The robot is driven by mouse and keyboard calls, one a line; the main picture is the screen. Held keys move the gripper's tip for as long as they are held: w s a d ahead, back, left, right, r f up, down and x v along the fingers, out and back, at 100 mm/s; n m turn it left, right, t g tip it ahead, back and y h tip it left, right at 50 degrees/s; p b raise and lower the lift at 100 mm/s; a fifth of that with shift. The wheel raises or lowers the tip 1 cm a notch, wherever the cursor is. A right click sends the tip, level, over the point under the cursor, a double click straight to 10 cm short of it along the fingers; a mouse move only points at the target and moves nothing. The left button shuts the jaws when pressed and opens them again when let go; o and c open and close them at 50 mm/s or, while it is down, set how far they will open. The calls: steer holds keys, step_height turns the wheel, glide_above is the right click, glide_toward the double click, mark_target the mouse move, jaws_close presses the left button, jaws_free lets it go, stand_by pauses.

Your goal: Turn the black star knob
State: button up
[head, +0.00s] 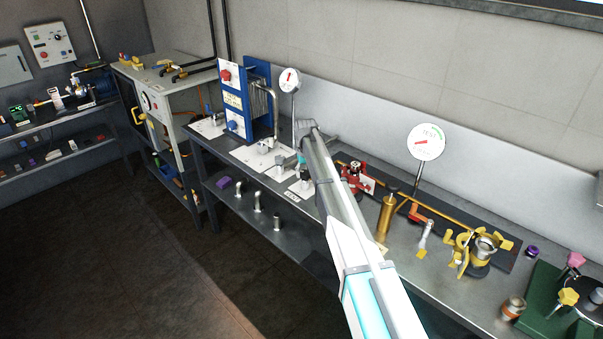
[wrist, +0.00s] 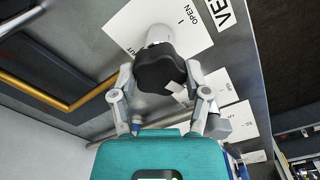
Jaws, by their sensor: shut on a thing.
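The black star knob (wrist: 160,66) sits on a pale round stem (wrist: 158,34) above a white card marked "OPEN" in the wrist view. A small light tab shows at its lower right edge. My gripper (wrist: 161,76) is shut on the knob, one finger on each side of it. In the head view my arm reaches over the bench and my gripper (head: 303,164) is small beside the knob, which is mostly hidden there.
A dial gauge on a stand (head: 289,81) rises behind my gripper. A blue-framed unit (head: 233,97) stands to the left. A red valve (head: 353,174) and a brass cylinder (head: 387,215) are to the right. A brass pipe (wrist: 55,92) runs near the knob.

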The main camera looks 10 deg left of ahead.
steer(key=m, duration=0.5)
steer(key=shift+s+d+m, duration=0.15)
steer(key=shift+s+m, duration=0.05)
steer(key=shift+m, duration=0.1)
steer(key=m, duration=0.5)
steer(key=shift+m, duration=0.3)
steer(key=m, duration=0.5)
steer(key=shift+a, duration=0.25)
steer(key=m, duration=0.6)
steer(key=shift+w+a, duration=0.15)
steer(key=shift+w, duration=0.1)
steer(key=shift+r, duration=0.1)
steer(key=o, duration=1.1)
steer(key=shift+o, duration=0.2)
